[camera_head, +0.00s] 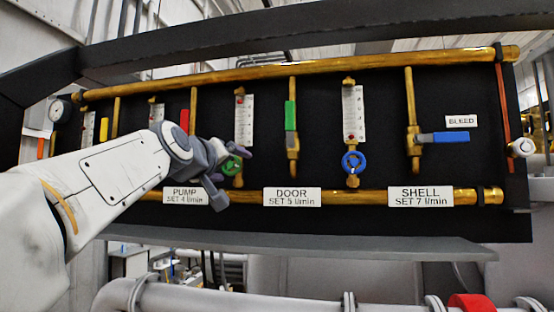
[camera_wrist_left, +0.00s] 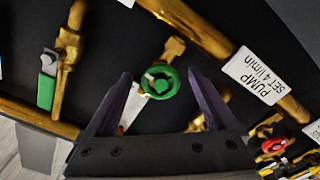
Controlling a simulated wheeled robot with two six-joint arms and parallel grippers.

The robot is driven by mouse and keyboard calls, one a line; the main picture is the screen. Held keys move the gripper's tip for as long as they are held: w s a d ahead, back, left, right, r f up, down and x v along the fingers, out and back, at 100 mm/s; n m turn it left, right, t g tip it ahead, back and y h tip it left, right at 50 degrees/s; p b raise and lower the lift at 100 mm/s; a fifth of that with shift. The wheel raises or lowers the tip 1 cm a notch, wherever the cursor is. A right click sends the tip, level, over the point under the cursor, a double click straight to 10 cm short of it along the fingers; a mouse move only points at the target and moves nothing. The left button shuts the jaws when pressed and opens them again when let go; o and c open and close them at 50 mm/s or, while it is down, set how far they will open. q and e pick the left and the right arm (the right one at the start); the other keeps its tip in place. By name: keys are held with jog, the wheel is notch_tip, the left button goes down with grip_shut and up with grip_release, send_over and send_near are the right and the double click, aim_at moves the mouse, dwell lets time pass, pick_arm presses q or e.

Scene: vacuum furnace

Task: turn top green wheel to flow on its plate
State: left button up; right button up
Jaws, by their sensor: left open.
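The green wheel (camera_head: 231,165) sits low on a brass pipe below a white flow scale (camera_head: 244,118), partly hidden by my left gripper. My left gripper (camera_head: 228,177) is open in front of it. In the left wrist view the green wheel (camera_wrist_left: 160,82) shows between and just beyond the spread dark fingers (camera_wrist_left: 160,75); I cannot tell whether they touch it. The white PUMP plate (camera_head: 186,195) reads SET 4 l/min, below left of the wheel; it also shows in the left wrist view (camera_wrist_left: 253,75). The DOOR plate (camera_head: 292,196) reads SET 5 l/min, below right. My right gripper is not in view.
A green lever (camera_head: 290,115) and a blue wheel (camera_head: 354,162) stand to the right on the black panel. A blue lever (camera_head: 450,137) is farther right, above the SHELL plate (camera_head: 420,196). Brass pipes cross above and below. A grey ledge (camera_head: 300,242) runs below the panel.

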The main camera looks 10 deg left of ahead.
aim_at(233, 166)
pick_arm(q)
jog(key=w+p, duration=0.1)
jog(key=w, duration=0.3)
jog(key=shift+w+d+p, duration=0.1)
jog(key=shift+p, duration=0.2)
